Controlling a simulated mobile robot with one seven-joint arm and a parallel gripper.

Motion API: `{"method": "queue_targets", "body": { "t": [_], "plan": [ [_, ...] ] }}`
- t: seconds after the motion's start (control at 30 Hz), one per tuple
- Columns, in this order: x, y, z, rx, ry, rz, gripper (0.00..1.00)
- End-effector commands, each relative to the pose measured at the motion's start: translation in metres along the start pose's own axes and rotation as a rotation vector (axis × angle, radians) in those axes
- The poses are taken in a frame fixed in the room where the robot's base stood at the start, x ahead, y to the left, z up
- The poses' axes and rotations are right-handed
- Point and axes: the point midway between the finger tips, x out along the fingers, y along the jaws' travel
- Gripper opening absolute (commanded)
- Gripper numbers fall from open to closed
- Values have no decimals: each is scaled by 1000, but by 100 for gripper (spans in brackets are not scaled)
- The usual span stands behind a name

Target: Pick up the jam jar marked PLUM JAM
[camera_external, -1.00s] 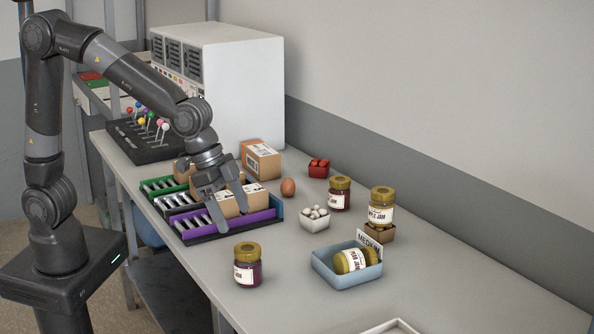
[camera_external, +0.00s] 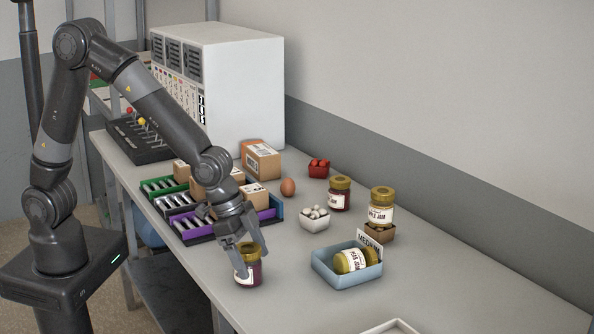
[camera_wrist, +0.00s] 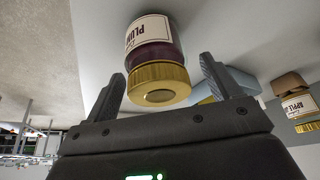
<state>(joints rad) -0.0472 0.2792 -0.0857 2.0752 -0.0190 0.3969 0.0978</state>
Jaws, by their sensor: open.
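The plum jam jar (camera_external: 254,275) stands upright near the front edge of the table, with a gold lid and dark contents. In the wrist view its label reads PLUM (camera_wrist: 147,31), with the rest cut off, and its gold lid faces my gripper. My gripper (camera_external: 244,268) is open and low over this jar in the external view. In the wrist view my two fingers (camera_wrist: 161,76) lie on either side of the lid, with gaps showing. The fingers partly hide the jar in the external view.
A blue tray (camera_external: 340,283) holds a pear jam jar (camera_external: 353,261) lying on its side, with a MEDIUM card. An apple jam jar (camera_external: 381,208) stands on a brown box. Another dark jar (camera_external: 339,194), a bowl of white pieces (camera_external: 314,222) and an egg (camera_external: 288,187) stand behind.

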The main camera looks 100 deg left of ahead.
Motion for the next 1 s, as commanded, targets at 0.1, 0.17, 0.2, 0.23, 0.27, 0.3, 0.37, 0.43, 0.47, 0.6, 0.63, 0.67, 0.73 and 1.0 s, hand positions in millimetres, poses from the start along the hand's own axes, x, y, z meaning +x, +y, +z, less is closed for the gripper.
{"method": "queue_targets", "body": {
  "t": [0.1, 0.17, 0.2, 0.23, 0.27, 0.3, 0.37, 0.43, 0.47, 0.6, 0.63, 0.67, 0.73, 1.0],
  "plan": [
    [3, 0, 0, 0, 0, 0, 82],
    [3, 0, 0, 0, 0, 0, 82],
    [3, 0, 0, 0, 0, 0, 82],
    [3, 0, 0, 0, 0, 0, 82],
    [3, 0, 0, 0, 0, 0, 82],
    [3, 0, 0, 0, 0, 0, 79],
    [3, 0, 0, 0, 0, 0, 74],
    [3, 0, 0, 0, 0, 0, 68],
    [3, 0, 0, 0, 0, 0, 66],
    [3, 0, 0, 0, 0, 0, 54],
    [3, 0, 0, 0, 0, 0, 52],
    [3, 0, 0, -1, 0, 0, 49],
    [2, 0, 0, -1, 0, 0, 44],
    [2, 0, -1, -1, 2, 0, 23]
  ]
}}
